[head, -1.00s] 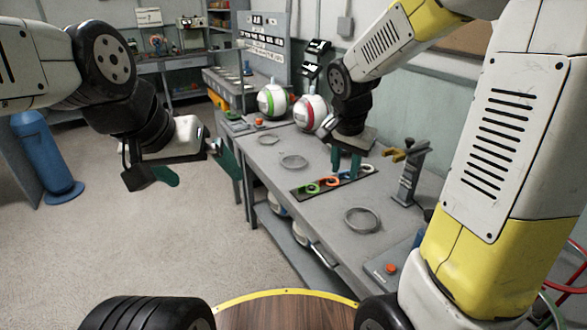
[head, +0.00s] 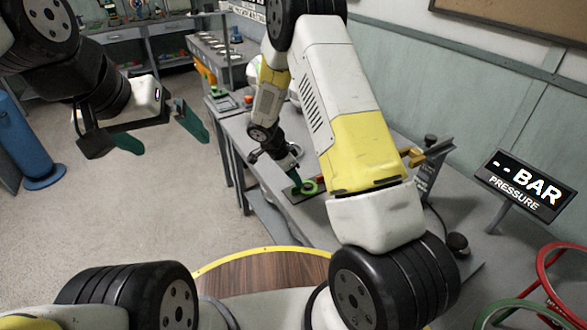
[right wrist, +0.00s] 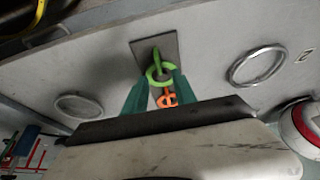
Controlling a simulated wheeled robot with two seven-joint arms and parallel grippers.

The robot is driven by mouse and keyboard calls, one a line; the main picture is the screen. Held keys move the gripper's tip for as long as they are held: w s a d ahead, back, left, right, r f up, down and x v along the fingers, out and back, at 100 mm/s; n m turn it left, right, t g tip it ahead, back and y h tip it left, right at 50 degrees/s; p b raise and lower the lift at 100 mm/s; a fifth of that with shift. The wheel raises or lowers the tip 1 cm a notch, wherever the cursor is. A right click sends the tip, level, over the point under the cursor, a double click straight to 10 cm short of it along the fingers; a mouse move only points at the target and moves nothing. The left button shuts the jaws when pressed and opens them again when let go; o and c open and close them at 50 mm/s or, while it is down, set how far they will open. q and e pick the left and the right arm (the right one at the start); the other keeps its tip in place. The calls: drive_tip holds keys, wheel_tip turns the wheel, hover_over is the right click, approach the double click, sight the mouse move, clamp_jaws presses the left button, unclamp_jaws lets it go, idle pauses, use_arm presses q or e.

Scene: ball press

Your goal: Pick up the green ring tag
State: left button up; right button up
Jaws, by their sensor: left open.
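The green ring tag (head: 309,187) is at the near end of a dark plate on the workbench. My right gripper (head: 297,184) is down at the tag, its green fingers close against it in the head view. In the right wrist view, the fingertips (right wrist: 160,80) are on either side of the lower part of the green ring tag (right wrist: 160,67). Whether they grip it cannot be told. An orange ring tag (right wrist: 167,98) shows between the fingers. My left gripper (head: 158,132) is open and empty, over the floor left of the bench.
The grey workbench (head: 237,130) bears metal hoops (right wrist: 257,66) beside the plate (right wrist: 143,47). My right arm hides much of the bench.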

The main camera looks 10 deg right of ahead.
drive_tip(key=x, duration=0.5)
drive_tip(key=shift+a+f, duration=0.1)
drive_tip(key=shift+f, duration=0.15)
drive_tip(key=shift+s, duration=0.1)
drive_tip(key=shift+c, duration=0.2)
clamp_jaws()
